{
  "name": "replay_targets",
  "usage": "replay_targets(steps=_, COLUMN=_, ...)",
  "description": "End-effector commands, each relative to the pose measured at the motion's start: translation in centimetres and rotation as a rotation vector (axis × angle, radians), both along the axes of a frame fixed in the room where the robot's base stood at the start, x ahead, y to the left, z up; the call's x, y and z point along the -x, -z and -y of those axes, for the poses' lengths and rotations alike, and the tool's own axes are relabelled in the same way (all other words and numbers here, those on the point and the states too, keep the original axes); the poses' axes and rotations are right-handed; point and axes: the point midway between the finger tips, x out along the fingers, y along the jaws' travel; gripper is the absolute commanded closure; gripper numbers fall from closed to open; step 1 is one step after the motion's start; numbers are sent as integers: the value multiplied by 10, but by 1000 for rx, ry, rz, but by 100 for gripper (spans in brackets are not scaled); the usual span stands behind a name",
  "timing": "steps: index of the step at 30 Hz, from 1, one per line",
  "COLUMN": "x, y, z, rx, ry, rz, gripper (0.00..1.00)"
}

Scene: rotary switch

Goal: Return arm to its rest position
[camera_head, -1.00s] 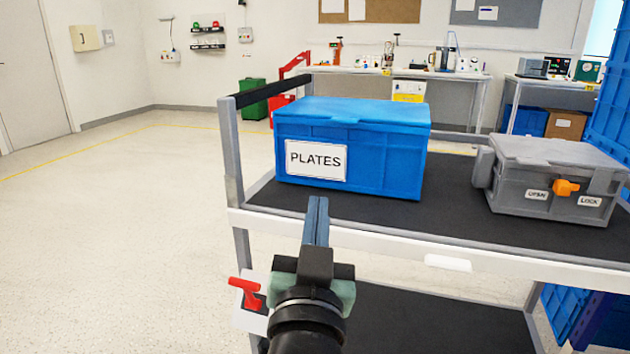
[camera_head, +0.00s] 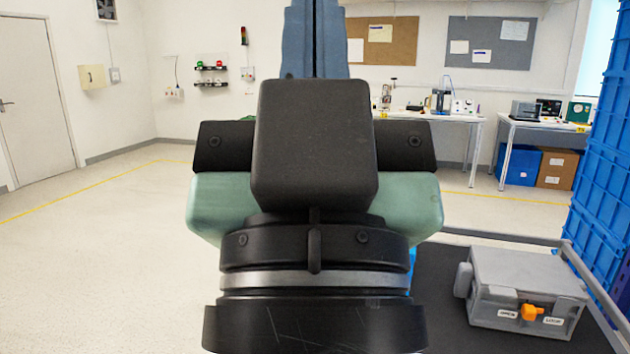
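My gripper (camera_head: 315,30) fills the middle of the head view, raised close to the camera with its blue-grey fingers pointing up. The fingers lie side by side with no clear gap, and their tips run out of the top of the picture. The grey case (camera_head: 527,282) with an orange rotary switch (camera_head: 531,312) sits on the cart's dark top at the lower right. The switch lies between two white labels, too small to read surely. My gripper is well apart from the case. The blue PLATES box is almost wholly hidden behind my gripper.
The cart's dark top (camera_head: 445,285) shows at the lower right. Stacked blue crates (camera_head: 600,150) stand at the right edge. Workbenches (camera_head: 540,123) line the back wall. The floor (camera_head: 100,260) on the left is clear.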

Motion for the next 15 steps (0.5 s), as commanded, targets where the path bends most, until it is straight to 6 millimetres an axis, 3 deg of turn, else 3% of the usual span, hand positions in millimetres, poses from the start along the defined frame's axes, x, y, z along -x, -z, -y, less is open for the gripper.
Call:
replay_targets(steps=1, x=0, y=-33, z=0, rx=0, ry=0, rz=0, gripper=100)
replay_targets(steps=15, x=0, y=-168, z=0, rx=0, ry=-1, rz=-1, gripper=100)
